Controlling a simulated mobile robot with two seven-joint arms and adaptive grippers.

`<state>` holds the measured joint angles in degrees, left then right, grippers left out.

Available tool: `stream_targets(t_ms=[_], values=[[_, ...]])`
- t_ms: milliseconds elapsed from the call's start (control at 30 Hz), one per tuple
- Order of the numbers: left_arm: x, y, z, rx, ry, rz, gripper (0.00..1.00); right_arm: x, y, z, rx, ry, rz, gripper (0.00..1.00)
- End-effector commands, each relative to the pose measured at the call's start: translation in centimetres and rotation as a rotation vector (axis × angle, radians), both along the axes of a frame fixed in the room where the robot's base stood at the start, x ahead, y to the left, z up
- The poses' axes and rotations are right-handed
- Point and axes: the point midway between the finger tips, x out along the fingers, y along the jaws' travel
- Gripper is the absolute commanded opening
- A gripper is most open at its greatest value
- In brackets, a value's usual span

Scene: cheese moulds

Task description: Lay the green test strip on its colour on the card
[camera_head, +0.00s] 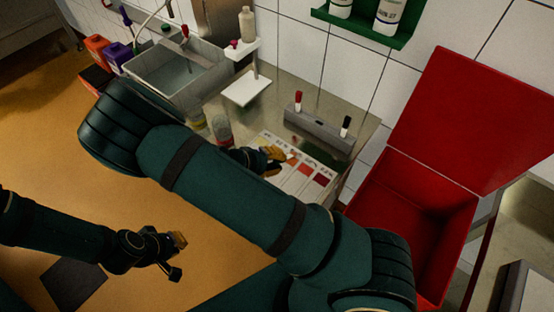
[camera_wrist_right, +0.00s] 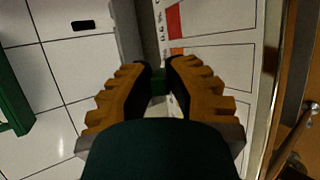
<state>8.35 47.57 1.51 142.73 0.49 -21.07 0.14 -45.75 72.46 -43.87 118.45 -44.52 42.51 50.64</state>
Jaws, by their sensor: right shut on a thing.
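In the right wrist view, the right gripper (camera_wrist_right: 160,80) is shut on the test strip (camera_wrist_right: 158,78). A small green part of it shows between the fingertips, with a pale part below; the rest is hidden. The card (camera_wrist_right: 220,30) lies beyond the fingertips, with red and orange patches visible. I cannot tell whether the strip touches the card. The card's green patch is not clearly seen. My left gripper (camera_head: 177,256) is open and empty over the floor.
A grey holder (camera_head: 318,130) with red- and black-capped pens stands behind the card. An open red box (camera_head: 405,215) is on the right. A sink (camera_head: 180,75), a white stand (camera_head: 245,90) and small jars (camera_head: 221,128) are on the left. A green shelf (camera_head: 365,25) hangs above.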

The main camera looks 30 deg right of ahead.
Motion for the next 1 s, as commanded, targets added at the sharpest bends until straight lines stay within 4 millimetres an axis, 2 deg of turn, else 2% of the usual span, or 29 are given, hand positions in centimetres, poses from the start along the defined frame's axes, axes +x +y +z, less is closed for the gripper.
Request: stream_targets(t_ms=[300, 333, 400, 767, 867, 1000], values=[[0.0, 0.0, -0.1, 0.000, 0.000, 0.000, 0.00, 0.0, 0.0, -0.1, 0.000, 0.000, 0.000, 0.01], [0.0, 0.0, -0.1, 0.000, 0.000, 0.000, 0.00, 0.0, 0.0, -0.1, 0.000, 0.000, 0.000, 0.27], [0.0, 0.0, -0.1, 0.000, 0.000, 0.000, 0.00, 0.0, 0.0, -0.1, 0.000, 0.000, 0.000, 0.47], [0.0, 0.0, -0.1, 0.000, 0.001, 0.000, 0.00, 0.1, 0.3, 0.0, 0.001, 0.000, 0.001, 0.47], [0.0, 0.0, -0.1, 0.000, 0.001, 0.000, 0.00, 0.2, 1.1, 0.5, 0.001, -0.001, 0.001, 0.47], [0.0, 0.0, -0.1, 0.000, 0.001, 0.000, 0.00, 0.4, 3.2, 1.8, 0.003, -0.004, 0.003, 0.47]])
